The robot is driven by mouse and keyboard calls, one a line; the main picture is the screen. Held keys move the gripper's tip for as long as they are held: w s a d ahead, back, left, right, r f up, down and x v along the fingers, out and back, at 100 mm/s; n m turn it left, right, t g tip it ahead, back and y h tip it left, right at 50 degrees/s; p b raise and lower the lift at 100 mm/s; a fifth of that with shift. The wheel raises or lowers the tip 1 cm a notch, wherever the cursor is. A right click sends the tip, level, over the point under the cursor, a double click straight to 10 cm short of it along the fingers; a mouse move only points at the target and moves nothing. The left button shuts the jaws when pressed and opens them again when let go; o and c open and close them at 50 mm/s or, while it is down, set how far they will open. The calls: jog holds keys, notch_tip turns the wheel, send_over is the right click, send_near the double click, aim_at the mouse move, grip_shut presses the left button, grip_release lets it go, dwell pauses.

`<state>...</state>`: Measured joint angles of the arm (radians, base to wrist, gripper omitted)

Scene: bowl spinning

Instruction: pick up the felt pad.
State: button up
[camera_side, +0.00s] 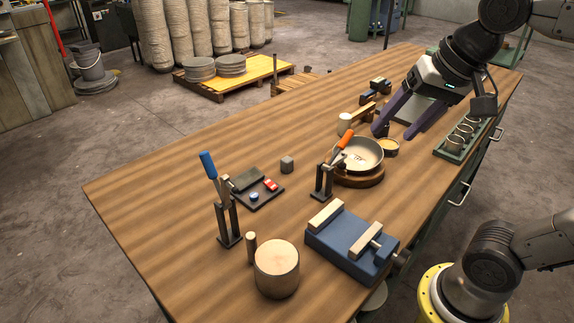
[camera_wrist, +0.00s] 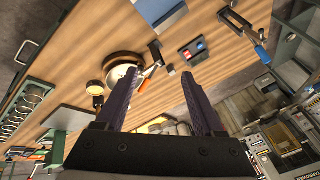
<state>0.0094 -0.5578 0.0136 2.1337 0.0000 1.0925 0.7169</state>
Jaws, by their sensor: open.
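A small dark-grey block (camera_side: 287,165) lies alone on the wooden bench, left of the metal bowl; it is the likeliest felt pad, though its material cannot be told. It also shows in the wrist view (camera_wrist: 171,69), far beyond my fingertips. My gripper (camera_side: 396,133) points down over the bench's far right part, with its two purple fingers spread and nothing seen between them. It is behind and to the right of the bowl, well away from the block. The fingers also show in the wrist view (camera_wrist: 160,76).
The metal bowl (camera_side: 366,150) sits on a round wooden base, beside an orange-handled clamp (camera_side: 345,140) and a small tan tin (camera_side: 388,146). A blue-handled clamp (camera_side: 208,165), switch panel (camera_side: 262,198), wood cylinder (camera_side: 277,262) and blue vise (camera_side: 340,245) stand nearer. The bench's left is clear.

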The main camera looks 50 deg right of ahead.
jog(key=w+r+m, duration=0.3)
jog(key=w, duration=0.4)
jog(key=m+g, duration=0.5)
jog(key=m, duration=0.2)
send_over(287, 159)
jog(key=f, duration=2.2)
jog(key=shift+s+a+f, duration=0.1)
jog(key=shift+s+a, duration=0.05)
jog(key=shift+s, duration=0.25)
jog(key=shift+w+f, duration=0.2)
jog(key=shift+f, duration=1.45)
jog(key=shift+w+f, duration=0.2)
jog(key=shift+f, duration=1.4)
jog(key=shift+c, duration=0.2)
grip_shut()
